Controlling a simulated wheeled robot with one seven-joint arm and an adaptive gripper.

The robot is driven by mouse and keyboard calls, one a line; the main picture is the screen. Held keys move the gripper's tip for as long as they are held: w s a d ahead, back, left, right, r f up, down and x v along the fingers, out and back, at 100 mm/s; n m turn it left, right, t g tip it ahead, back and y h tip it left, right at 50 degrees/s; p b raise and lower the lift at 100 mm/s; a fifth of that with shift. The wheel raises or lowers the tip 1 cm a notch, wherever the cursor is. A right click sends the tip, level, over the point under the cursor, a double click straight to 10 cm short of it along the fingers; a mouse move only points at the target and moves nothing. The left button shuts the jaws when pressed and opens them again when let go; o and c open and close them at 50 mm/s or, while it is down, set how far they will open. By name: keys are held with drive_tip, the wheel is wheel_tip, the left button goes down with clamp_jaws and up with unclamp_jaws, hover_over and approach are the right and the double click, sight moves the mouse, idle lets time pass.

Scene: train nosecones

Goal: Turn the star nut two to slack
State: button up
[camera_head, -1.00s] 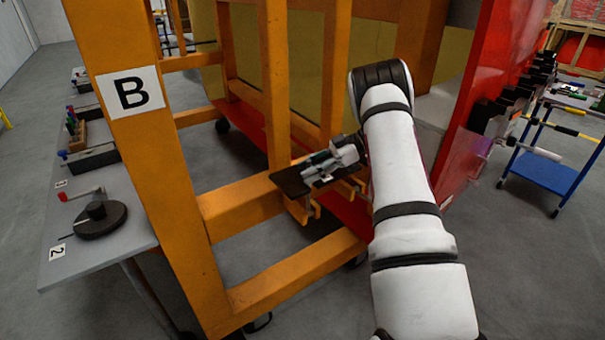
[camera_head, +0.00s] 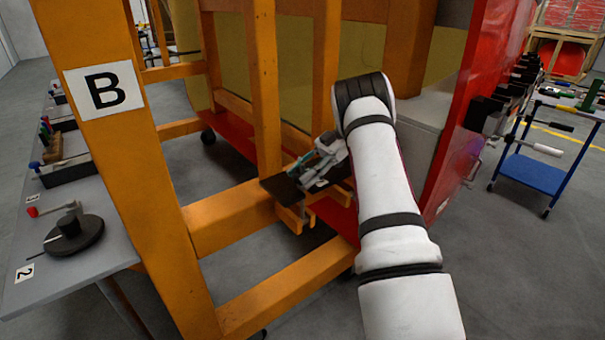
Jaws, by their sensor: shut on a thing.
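My gripper (camera_head: 303,174) is at the dark plate (camera_head: 277,190) on the orange frame's lower crossbar, near the middle of the view. Its fingers are small here and partly hidden by its own body. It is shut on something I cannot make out. No star nut can be clearly told apart at the gripper. My white arm reaches in from the lower right.
The orange frame (camera_head: 100,150) marked B stands close, with uprights and crossbars around my gripper. A grey table (camera_head: 95,235) at left carries a black disc with a crank (camera_head: 73,236) and labels. A blue cart (camera_head: 540,172) stands right, near the red panel (camera_head: 495,70).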

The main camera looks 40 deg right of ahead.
sight(306, 170)
drive_tip(key=shift+a+f, duration=0.1)
drive_tip(key=shift+a, duration=0.05)
drive_tip(key=o, duration=1.2)
drive_tip(key=shift+c, duration=0.2)
drive_tip(key=shift+v, duration=3)
drive_tip(key=shift+d+r, duration=0.3)
drive_tip(key=shift+d, duration=0.4)
